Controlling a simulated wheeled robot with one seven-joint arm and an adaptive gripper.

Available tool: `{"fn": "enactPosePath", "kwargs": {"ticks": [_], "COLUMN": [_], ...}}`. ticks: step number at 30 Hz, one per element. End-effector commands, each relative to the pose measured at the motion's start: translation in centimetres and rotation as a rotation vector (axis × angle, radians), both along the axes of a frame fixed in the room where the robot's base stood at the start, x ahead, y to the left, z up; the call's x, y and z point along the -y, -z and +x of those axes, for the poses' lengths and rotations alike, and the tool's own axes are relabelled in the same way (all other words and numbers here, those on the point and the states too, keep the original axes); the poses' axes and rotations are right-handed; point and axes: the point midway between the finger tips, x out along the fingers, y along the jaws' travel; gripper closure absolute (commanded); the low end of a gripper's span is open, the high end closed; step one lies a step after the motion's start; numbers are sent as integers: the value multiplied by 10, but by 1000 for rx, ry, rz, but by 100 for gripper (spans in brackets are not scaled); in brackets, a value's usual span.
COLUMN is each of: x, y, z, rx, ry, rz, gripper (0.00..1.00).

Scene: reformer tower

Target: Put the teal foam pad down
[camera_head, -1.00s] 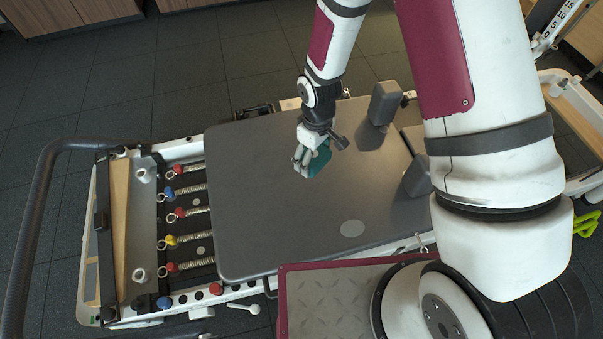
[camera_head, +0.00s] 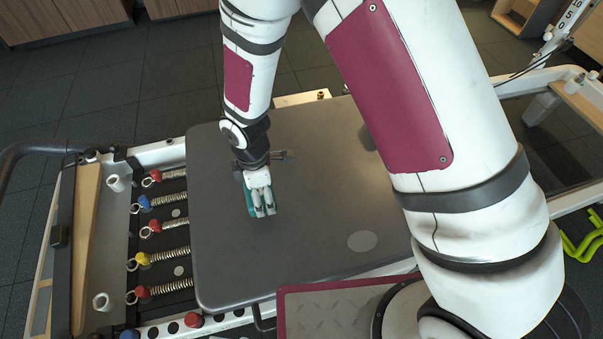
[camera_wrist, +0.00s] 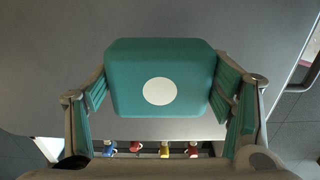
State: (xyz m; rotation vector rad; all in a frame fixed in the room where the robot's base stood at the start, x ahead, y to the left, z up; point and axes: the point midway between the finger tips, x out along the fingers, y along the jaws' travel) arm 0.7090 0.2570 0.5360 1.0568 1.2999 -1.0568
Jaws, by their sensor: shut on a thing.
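My gripper (camera_head: 262,212) is over the left part of the dark grey carriage top (camera_head: 300,255), fingers pointing toward the front. In the wrist view, the teal foam pad (camera_wrist: 190,62) with a white round spot lies between the two fingers of my gripper (camera_wrist: 163,88), gripped at its sides. In the head view only a teal sliver of the pad (camera_head: 247,200) shows beside the fingers. I cannot tell whether the pad touches the carriage top.
Springs with coloured ends (camera_head: 162,254) lie left of the carriage, before a wooden bar (camera_head: 86,250). A grey rail (camera_head: 32,150) curves at the far left. The carriage top around my gripper is mostly bare.

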Motion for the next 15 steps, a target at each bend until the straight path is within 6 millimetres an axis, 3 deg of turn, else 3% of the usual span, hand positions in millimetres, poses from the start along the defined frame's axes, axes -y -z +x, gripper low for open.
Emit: {"fn": "enactPosePath", "kwargs": {"ticks": [15], "x": [86], "y": [12], "z": [81], "rx": [0], "ry": [9], "rz": [0], "gripper": [56]}}
